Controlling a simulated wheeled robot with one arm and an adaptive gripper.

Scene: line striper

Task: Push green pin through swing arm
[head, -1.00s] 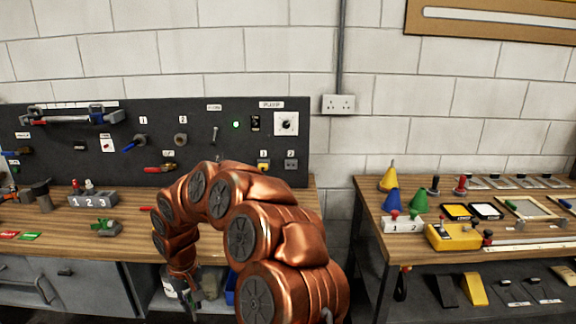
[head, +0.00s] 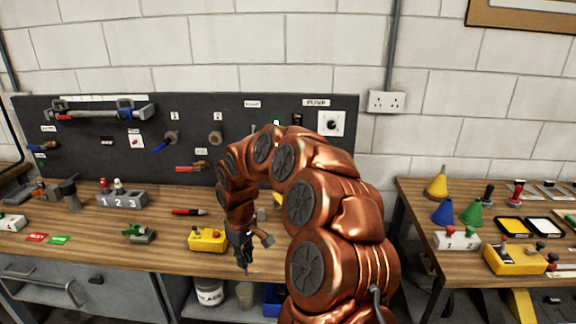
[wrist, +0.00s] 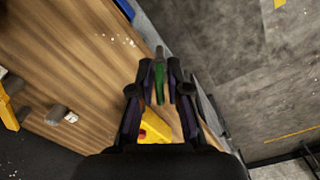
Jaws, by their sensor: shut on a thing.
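My gripper (head: 243,262) is low at the front edge of the wooden bench, to the right of a yellow box. In the wrist view, my gripper (wrist: 160,82) is shut on a green pin (wrist: 159,80), with a grey tip beyond the green part. The pin is out over the bench edge, with the floor beyond it. In the head view the pin is too small and dark to make out. I cannot identify the swing arm for certain in either view.
The yellow box (head: 207,241) sits beside my gripper. A small grey part with green on it (head: 138,233) and a red pen-like tool (head: 189,212) lie on the bench (head: 100,246). A second bench (head: 415,205) on the right holds coloured cones. A dark tool board (head: 95,165) stands behind.

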